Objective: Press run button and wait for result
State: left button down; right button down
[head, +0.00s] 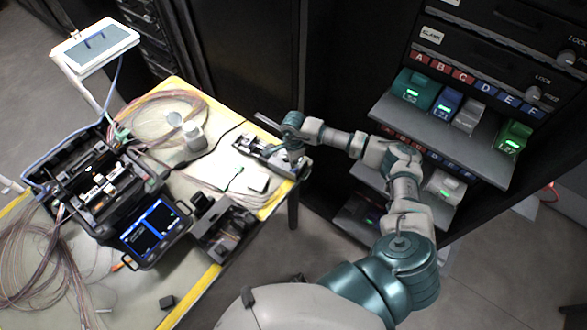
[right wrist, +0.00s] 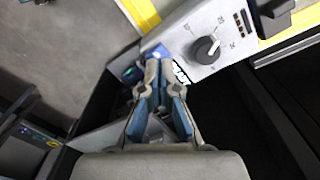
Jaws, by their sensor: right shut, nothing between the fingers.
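The fusion splicer (head: 105,185) sits on the table at the left with its lid open and its blue-lit screen (head: 150,228) on. I cannot make out the screen text or tell which control is the run button. My right gripper (head: 287,154) is over the grey bench device (head: 260,150) at the table's right end. In the right wrist view, my right gripper (right wrist: 158,64) is shut and empty. Its fingertips overlap the end of a grey panel (right wrist: 225,28) with a black knob (right wrist: 207,50); contact cannot be told. My left gripper is out of view.
A white display (head: 95,47) stands on a post behind the splicer. Coiled fibres (head: 40,260) and a small pot (head: 193,136) lie around it. A dark tray (head: 224,230) sits at the table's front. A rack shelf (head: 440,125) with several coloured modules stands at the right.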

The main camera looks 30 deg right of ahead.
jog(key=shift+f+b, duration=0.95)
jog(key=shift+f, duration=0.2)
dwell(0.5)
jog(key=shift+r, duration=0.15)
jog(key=shift+r+p, duration=1.75)
jog(key=shift+r, duration=1.2)
jog(key=shift+f, duration=0.1)
